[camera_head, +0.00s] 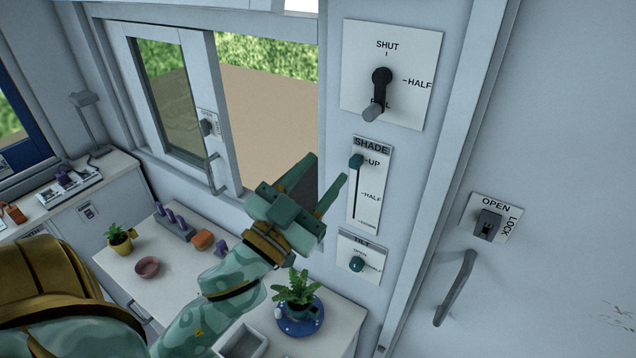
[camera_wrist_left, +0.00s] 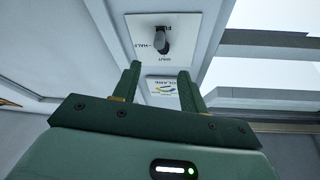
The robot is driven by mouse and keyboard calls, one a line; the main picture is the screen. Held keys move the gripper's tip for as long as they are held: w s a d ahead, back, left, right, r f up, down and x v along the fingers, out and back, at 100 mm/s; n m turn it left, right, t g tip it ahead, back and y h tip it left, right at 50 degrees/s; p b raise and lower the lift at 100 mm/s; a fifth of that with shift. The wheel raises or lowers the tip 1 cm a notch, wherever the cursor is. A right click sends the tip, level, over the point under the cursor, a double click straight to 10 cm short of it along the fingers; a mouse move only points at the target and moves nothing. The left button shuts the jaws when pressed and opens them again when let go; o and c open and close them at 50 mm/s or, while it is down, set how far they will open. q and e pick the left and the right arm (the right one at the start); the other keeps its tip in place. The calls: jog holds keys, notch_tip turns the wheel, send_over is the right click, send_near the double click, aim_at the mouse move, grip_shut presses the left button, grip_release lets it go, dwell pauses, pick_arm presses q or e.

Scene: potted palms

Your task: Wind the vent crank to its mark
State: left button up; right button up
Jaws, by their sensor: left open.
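The vent crank (camera_head: 381,78) is a black arm on a white plate (camera_head: 418,52) marked SHUT, HALF and FULL, high on the wall. Its grey knob (camera_head: 373,113) points down over the FULL mark, partly covering that word. The crank also shows in the left wrist view (camera_wrist_left: 164,42), where its plate appears upside down beyond my fingertips. My left gripper (camera_head: 326,172) is open and empty, below and left of the crank, apart from it. My right gripper is not in view.
Below the crank are a SHADE slider (camera_head: 356,162) and a TILT knob (camera_head: 357,264). A sliding window (camera_head: 178,95) is at left. A door handle (camera_head: 456,288) and lock (camera_head: 488,225) are at right. A potted fern (camera_head: 298,287) stands on the table.

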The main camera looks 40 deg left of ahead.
aim_at(366, 119)
pick_arm(q)
jog(key=shift+n+y, duration=0.4)
jog(key=shift+n, duration=0.3)
jog(key=x, duration=1.4)
jog(key=shift+w+d, duration=0.15)
jog(key=shift+d, duration=0.15)
jog(key=shift+w, duration=0.35)
